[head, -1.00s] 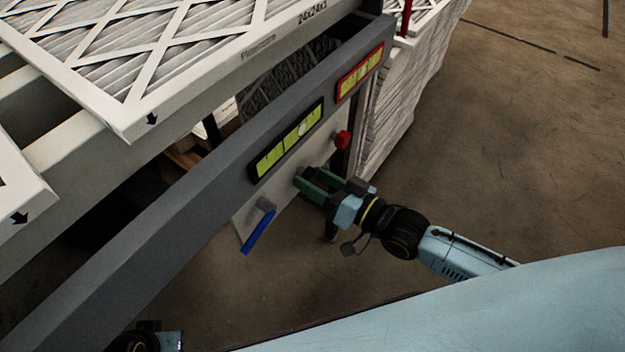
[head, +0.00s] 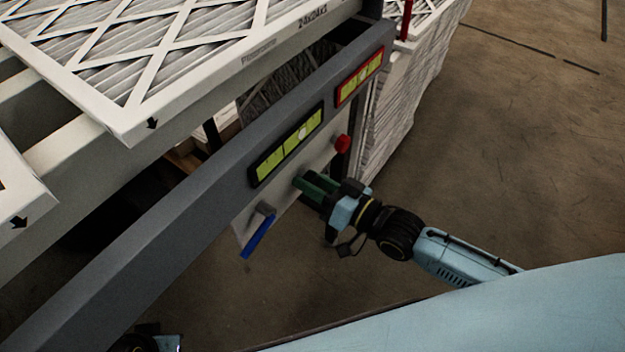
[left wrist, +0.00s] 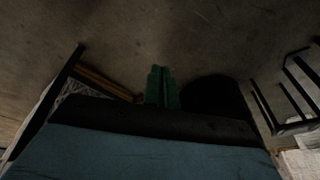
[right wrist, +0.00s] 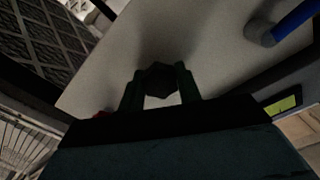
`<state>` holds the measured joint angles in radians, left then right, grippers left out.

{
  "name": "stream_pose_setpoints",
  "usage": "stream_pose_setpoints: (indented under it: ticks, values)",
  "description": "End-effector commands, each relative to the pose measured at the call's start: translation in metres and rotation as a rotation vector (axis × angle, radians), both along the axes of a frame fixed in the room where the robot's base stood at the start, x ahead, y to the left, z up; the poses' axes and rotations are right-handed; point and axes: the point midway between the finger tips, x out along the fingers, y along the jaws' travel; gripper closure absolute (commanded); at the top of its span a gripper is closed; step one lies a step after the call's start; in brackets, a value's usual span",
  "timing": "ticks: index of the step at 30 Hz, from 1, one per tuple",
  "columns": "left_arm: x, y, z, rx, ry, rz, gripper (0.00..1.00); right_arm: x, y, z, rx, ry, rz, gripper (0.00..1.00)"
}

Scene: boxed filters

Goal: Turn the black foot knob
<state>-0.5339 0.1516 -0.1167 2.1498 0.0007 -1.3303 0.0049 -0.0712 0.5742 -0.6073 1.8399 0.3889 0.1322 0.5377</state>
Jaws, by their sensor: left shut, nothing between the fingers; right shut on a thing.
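The black foot knob (right wrist: 158,80) shows in the right wrist view as a dark, faceted knob on a pale panel (right wrist: 215,50). My right gripper (right wrist: 160,88) is shut on it, one green finger on each side. In the head view my right gripper (head: 308,186) reaches the panel from the right, and its fingers hide the knob. My left gripper (left wrist: 161,86) is shut and empty, with its green fingers together above the floor in the left wrist view.
A red knob (head: 342,144) sits above my right gripper and a blue-handled lever (head: 258,235) below left on the same panel. Two yellow-green levels (head: 285,145) (head: 360,75) are on the grey beam (head: 190,205). Boxed filters (head: 140,60) lie behind it. Floor on the right is clear.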

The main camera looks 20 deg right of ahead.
Motion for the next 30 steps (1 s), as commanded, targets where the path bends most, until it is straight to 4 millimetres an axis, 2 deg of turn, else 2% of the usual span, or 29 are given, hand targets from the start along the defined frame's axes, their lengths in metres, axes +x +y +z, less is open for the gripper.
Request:
stream_pose_setpoints:
  ticks: [8,13,21,30]
  values:
    - [-0.003,0.015,-0.033,0.026,0.030,0.001,1.00,0.000,0.000,0.002,-0.104,-0.078,0.000,0.89]
    - [-0.009,0.029,-0.060,0.046,0.047,0.001,1.00,0.000,0.000,0.003,-0.216,-0.165,0.000,0.89]
    - [-0.029,0.057,-0.100,0.078,0.075,0.005,1.00,0.000,0.000,0.002,-0.419,-0.324,0.000,0.89]
    - [-0.059,0.061,-0.138,0.076,0.104,-0.009,1.00,0.000,0.000,0.001,-0.644,-0.500,0.001,0.89]
